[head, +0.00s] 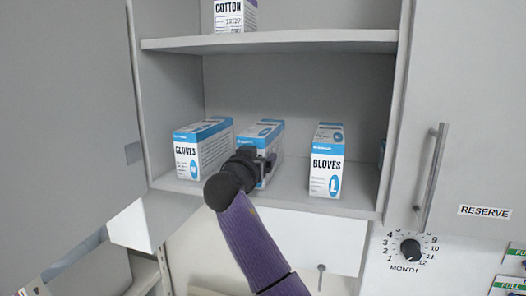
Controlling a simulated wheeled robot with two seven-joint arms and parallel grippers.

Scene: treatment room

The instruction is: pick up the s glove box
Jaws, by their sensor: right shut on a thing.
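Three blue-and-white glove boxes stand in a row on the lower shelf. The left box (203,147) has a blue oval with a letter too small to read surely. The middle box (262,133) has its front and size letter hidden behind my right gripper. The right box (326,160) reads GLOVES with an L. My right gripper (264,167) is at the front of the middle box and shut on it; its fingers are mostly hidden by the wrist. The box still stands at shelf level between the others. My left gripper is not in view.
The cabinet's upper shelf (270,41) runs above the boxes and holds a COTTON box (235,14). Part of another blue-and-white box (382,150) shows at the right wall. A closed door with a handle (433,178) and a month dial (410,249) are at right.

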